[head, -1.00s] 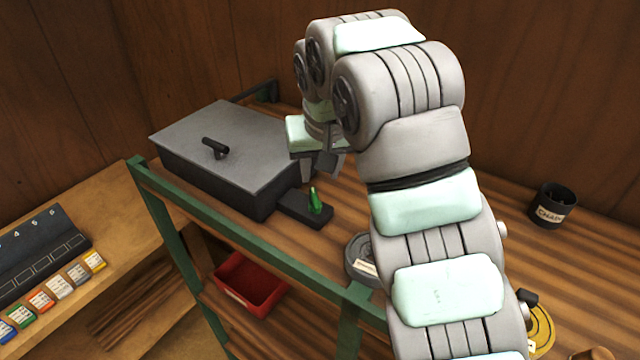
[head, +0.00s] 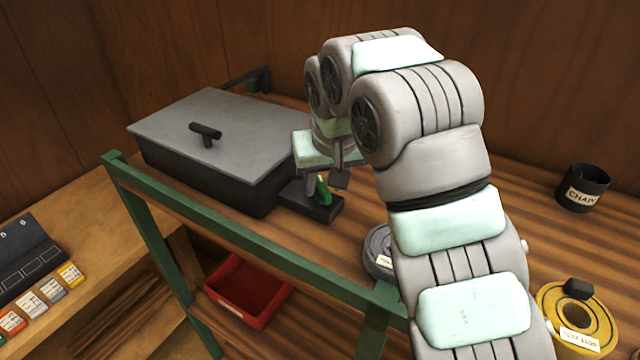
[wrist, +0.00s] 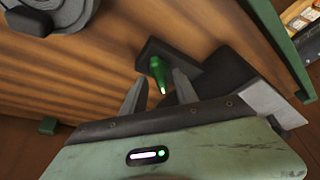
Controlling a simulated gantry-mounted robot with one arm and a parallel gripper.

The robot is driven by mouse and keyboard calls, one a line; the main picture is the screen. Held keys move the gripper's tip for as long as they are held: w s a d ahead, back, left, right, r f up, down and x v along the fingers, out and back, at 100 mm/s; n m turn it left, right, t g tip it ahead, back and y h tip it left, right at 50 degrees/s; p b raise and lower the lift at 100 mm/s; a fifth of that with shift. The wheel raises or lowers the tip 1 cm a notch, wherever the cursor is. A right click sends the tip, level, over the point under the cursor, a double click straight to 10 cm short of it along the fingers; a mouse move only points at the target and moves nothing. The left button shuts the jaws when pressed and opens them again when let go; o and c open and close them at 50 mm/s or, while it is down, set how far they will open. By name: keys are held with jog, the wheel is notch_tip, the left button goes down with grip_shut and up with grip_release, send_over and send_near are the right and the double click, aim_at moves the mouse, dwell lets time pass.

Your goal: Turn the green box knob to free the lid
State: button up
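The green knob (head: 323,190) stands on a small dark block (head: 306,203) joined to the front right of the grey box. It also shows in the wrist view (wrist: 158,72). The box has a flat grey lid (head: 226,130) with a dark handle (head: 205,131); the lid lies closed. My gripper (head: 325,183) is just above the knob, pointing down. In the wrist view its two fingers (wrist: 158,92) are apart, one on each side of the knob, with gaps visible. Whether the fingertips are down at knob height is hard to tell.
The box stands on a wooden bench top with a green frame (head: 240,230). A red bin (head: 248,290) sits below. A grey disc (head: 380,250), a black chain cup (head: 583,187) and a yellow ring (head: 577,318) lie to the right. Bench between disc and cup is mostly clear.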

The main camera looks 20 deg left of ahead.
grip_shut()
dwell(0.3)
dwell(0.3)
